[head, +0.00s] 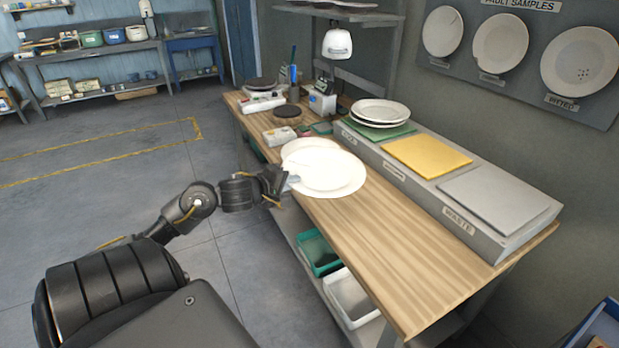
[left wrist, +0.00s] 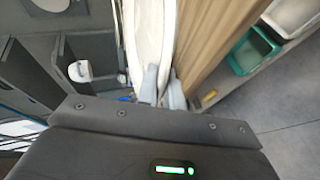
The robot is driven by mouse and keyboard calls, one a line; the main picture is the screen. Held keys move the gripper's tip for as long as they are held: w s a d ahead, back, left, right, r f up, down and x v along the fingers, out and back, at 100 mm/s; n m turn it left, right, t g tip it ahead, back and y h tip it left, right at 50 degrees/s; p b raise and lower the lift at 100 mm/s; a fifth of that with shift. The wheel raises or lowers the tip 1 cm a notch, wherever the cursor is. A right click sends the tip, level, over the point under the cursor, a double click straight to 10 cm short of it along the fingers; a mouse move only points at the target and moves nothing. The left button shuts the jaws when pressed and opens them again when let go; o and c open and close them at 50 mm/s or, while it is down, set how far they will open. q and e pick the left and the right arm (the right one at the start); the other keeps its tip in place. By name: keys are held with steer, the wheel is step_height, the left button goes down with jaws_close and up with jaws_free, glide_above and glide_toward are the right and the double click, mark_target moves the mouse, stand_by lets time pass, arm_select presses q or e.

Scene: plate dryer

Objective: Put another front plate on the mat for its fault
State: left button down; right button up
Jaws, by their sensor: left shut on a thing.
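My left gripper (head: 291,181) is shut on the near left rim of a white plate (head: 335,178) above the wooden table. The left wrist view shows the fingers (left wrist: 162,90) closed at the rim of the plate (left wrist: 153,30). Another white round edge (head: 305,146) shows behind the plate; I cannot tell whether they touch. No fault is clear on the held plate at this size. A green mat (head: 404,130) bears stacked white plates (head: 380,111). The yellow mat (head: 427,156) and the grey mat (head: 495,198) are bare. My right gripper is not in view.
The mats lie on a raised grey ledge (head: 475,238) along the wall side, marked WASTE at its near end. A lamp (head: 337,43), a small device (head: 322,100) and dark discs (head: 287,111) stand at the table's far end. The near tabletop (head: 400,255) is clear. Fault sample plates (head: 580,60) hang on the wall.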

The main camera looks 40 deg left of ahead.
arm_select(q)
steer(key=shift+s+a+r, duration=0.25)
steer(key=shift+s+r, duration=0.05)
steer(key=shift+s, duration=0.25)
steer(key=shift+s+a+r, duration=0.25)
steer(key=shift+s+r, duration=0.05)
steer(key=shift+s, duration=0.2)
steer(key=shift+s+a+r, duration=0.25)
steer(key=shift+s+r, duration=0.05)
steer(key=shift+s, duration=0.25)
